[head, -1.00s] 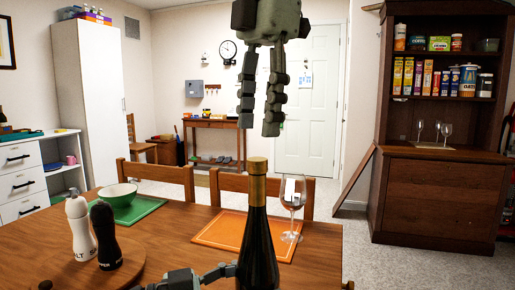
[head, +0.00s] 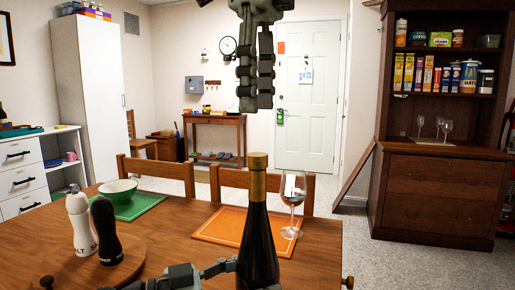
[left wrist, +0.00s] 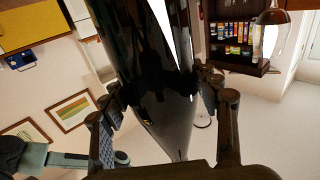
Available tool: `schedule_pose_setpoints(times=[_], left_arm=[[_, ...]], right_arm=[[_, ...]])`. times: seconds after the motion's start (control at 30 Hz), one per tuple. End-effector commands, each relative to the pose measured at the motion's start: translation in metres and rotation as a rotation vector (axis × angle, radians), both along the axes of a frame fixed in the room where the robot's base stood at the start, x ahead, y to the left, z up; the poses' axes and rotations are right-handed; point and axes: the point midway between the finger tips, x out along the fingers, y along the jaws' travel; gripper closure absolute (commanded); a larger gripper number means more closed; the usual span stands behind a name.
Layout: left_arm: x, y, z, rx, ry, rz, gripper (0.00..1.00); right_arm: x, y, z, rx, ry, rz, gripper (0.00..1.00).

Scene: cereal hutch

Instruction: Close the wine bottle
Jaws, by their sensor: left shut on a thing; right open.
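The dark wine bottle (head: 257,235) with a gold neck stands upright at the front of the table. A brown, cork-like top (head: 257,161) sits at its mouth; I cannot tell how deep it goes. My left gripper (head: 238,268) is shut on the bottle low on its body; in the left wrist view the dark glass (left wrist: 155,70) lies between the fingers (left wrist: 160,95). My right gripper (head: 255,108) hangs above the bottle, pointing down, apart from it. It is open and nothing shows in it; its fingers overlap closely from this side.
A wine glass (head: 292,200) stands on the orange mat (head: 225,228), close right of the bottle. Salt (head: 80,222) and pepper (head: 105,230) mills stand on a round board at the left. Chairs line the far table edge.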

Motion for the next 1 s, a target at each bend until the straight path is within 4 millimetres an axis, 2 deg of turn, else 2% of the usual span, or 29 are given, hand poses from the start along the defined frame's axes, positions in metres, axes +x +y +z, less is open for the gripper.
schedule_pose_setpoints(times=[0.1,0.4,0.53,1.0], left_arm=[[0.000,0.000,0.000,0.001,-0.002,0.001,1.00],[0.000,0.000,0.000,0.001,-0.002,0.001,1.00],[0.000,0.000,0.000,0.001,-0.002,0.001,1.00],[0.000,0.000,0.000,0.001,-0.002,0.001,1.00]], right_arm=[[0.000,0.000,0.001,-0.002,0.000,0.049,0.54],[0.000,0.000,0.000,-0.002,0.000,0.055,0.54],[0.000,0.000,-0.006,-0.003,0.000,0.055,0.54],[0.000,0.000,-0.070,-0.003,0.000,0.053,0.54]])
